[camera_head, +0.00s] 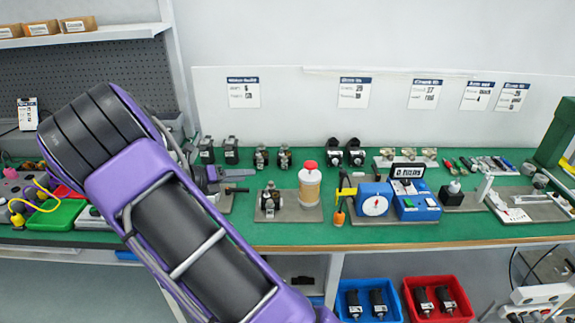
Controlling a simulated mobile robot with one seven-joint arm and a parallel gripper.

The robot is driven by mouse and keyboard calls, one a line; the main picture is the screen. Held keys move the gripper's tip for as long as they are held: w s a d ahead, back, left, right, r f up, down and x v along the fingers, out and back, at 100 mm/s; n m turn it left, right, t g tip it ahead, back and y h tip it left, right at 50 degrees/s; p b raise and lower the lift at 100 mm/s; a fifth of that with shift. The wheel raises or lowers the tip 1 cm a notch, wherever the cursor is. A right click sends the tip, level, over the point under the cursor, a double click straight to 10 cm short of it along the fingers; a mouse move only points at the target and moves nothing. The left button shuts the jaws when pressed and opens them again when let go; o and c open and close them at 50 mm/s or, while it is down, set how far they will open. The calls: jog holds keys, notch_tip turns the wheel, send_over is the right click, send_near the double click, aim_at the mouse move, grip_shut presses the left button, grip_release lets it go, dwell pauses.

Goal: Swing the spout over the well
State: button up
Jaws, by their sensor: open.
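My gripper (213,185) is on the bench left of centre, partly hidden behind my own purple arm. It is open, close to a small fixture with a dark bar (237,190) on a grey plate; I cannot tell whether they touch. I cannot make out for certain which part is the spout or which is the well. A white upright piece (485,188) stands at the right by a grey plate with small parts. A yellow bracket with an orange handle (339,216) stands left of a blue box with a white dial (375,205).
A red-capped jar (310,184) and a small metal device (270,200) stand right of my gripper. Black parts (355,152) line the back. A green bin (57,216) is at left. Blue (350,312) and red (408,300) bins sit below. The green bench front (300,236) is clear.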

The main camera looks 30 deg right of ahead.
aim_at(301, 171)
jog(key=d+f+n+t, duration=0.1)
jog(key=d+f+n, duration=0.1)
jog(key=f+n, duration=0.1)
jog(key=d+f+n+t+h, duration=0.1)
jog(key=d+f+n, duration=0.1)
jog(key=d+n, duration=0.1)
jog(key=d+f+n+t+h, duration=0.1)
jog(key=d+f+n, duration=0.1)
jog(key=f+n, duration=0.1)
jog(key=shift+d+f+p, duration=0.35)
jog(key=shift+d, duration=0.05)
jog(key=x, duration=1.7)
jog(key=shift+r, duration=0.2)
grip_shut()
